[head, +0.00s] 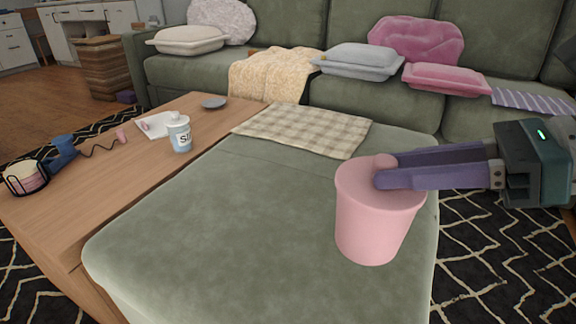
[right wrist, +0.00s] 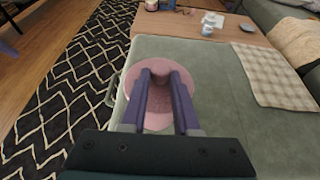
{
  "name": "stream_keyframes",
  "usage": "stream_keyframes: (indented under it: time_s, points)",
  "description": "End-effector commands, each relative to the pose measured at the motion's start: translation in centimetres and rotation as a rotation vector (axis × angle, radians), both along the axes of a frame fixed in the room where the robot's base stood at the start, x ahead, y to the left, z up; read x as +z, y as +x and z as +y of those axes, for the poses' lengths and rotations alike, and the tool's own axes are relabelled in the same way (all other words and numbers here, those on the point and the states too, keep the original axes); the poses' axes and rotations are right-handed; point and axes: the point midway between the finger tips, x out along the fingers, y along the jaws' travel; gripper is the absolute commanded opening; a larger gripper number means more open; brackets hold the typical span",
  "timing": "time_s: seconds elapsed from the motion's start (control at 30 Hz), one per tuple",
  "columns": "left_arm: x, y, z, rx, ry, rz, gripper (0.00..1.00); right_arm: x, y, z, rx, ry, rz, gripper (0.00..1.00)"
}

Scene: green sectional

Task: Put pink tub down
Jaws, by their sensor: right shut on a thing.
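The pink tub (head: 372,228) has a lid with a round knob. It is upright at the right part of the green ottoman (head: 210,235), close to its right edge. My right gripper (head: 384,170) comes in from the right and is shut on the lid's knob. In the right wrist view the two purple fingers (right wrist: 161,78) close around the knob of the tub (right wrist: 158,121). I cannot tell whether the tub's base touches the ottoman.
A checked cloth (head: 305,128) lies at the ottoman's far end. The ottoman's middle is clear. A green sofa with cushions stands behind.

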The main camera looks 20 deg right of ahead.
Motion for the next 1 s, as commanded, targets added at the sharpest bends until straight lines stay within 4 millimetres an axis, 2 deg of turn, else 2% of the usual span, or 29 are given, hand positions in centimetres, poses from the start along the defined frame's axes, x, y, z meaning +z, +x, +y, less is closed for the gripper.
stream_keyframes:
  time_s: [0.03, 0.1, 0.3, 0.57, 0.77, 1.0]
  points:
    - [-2.1, 0.0, 0.0, 0.0, -0.001, 0.0, 0.0, -2.7, 0.1, 0.0, -0.004, 0.004, -0.001, 0.0]
    - [-3.5, 0.0, 0.0, 0.0, -0.001, 0.0, 0.0, -4.7, 0.1, 0.0, -0.003, 0.004, 0.0, 0.0]
    - [-6.0, 0.0, 0.0, 0.0, -0.001, 0.001, 0.0, -9.1, 0.1, 0.0, -0.002, 0.002, -0.001, 0.0]
    - [-7.1, 0.0, 0.0, 0.001, -0.001, 0.001, 0.0, -11.0, 0.0, 0.0, 0.0, 0.002, -0.001, 0.0]
    - [-9.3, 0.0, -0.1, 0.002, -0.003, 0.0, 0.0, -14.3, 0.0, 0.0, -0.001, 0.002, 0.0, 0.0]
    - [-9.1, 0.0, -0.1, 0.003, -0.004, 0.001, 0.0, -14.3, 0.0, 0.0, 0.001, 0.001, -0.001, 0.0]
